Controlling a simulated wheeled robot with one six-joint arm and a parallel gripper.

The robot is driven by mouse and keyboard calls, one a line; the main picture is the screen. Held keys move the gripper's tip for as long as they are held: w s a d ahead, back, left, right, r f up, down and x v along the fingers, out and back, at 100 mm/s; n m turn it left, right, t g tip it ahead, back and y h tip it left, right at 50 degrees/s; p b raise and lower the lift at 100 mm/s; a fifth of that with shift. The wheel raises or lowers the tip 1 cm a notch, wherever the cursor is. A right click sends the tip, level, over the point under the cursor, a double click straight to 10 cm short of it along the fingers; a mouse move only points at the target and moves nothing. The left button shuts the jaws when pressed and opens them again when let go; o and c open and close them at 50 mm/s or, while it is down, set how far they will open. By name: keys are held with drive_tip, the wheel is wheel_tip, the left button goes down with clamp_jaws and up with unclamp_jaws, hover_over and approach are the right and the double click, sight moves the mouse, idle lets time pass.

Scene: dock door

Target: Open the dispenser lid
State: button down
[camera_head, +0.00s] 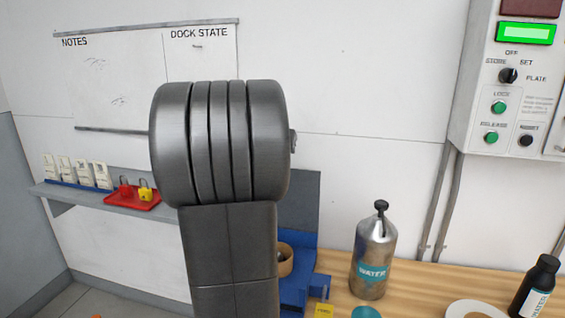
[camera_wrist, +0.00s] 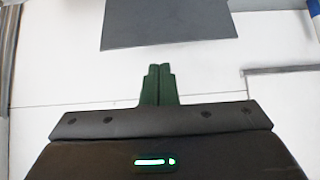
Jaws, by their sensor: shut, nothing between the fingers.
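My gripper (camera_wrist: 158,70) shows in the wrist view with its two green fingers together and nothing between them. Its fingertips point toward a pale surface, just below a flat dark grey panel (camera_wrist: 165,25) at the top. I see no clear contact with that panel. In the head view my arm covers the middle and hides the gripper. A blue unit (camera_head: 296,268) with an upright grey-blue panel (camera_head: 306,190) behind it shows just right of my arm, partly hidden. I cannot tell whether this is the dispenser or how its lid stands.
A round brown container (camera_head: 285,262) sits by the blue unit. A control box (camera_head: 515,90) hangs at right. A shelf (camera_head: 85,203) at left holds a red tray (camera_head: 135,202) with padlocks.

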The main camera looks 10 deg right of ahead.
drive_tip(key=shift+v, duration=0.8)
drive_tip(key=shift+f, duration=0.1)
drive_tip(key=x, duration=0.9)
drive_tip(key=shift+w+p, duration=0.2)
drive_tip(key=shift+p, duration=0.15)
drive_tip(key=shift+s, duration=0.15)
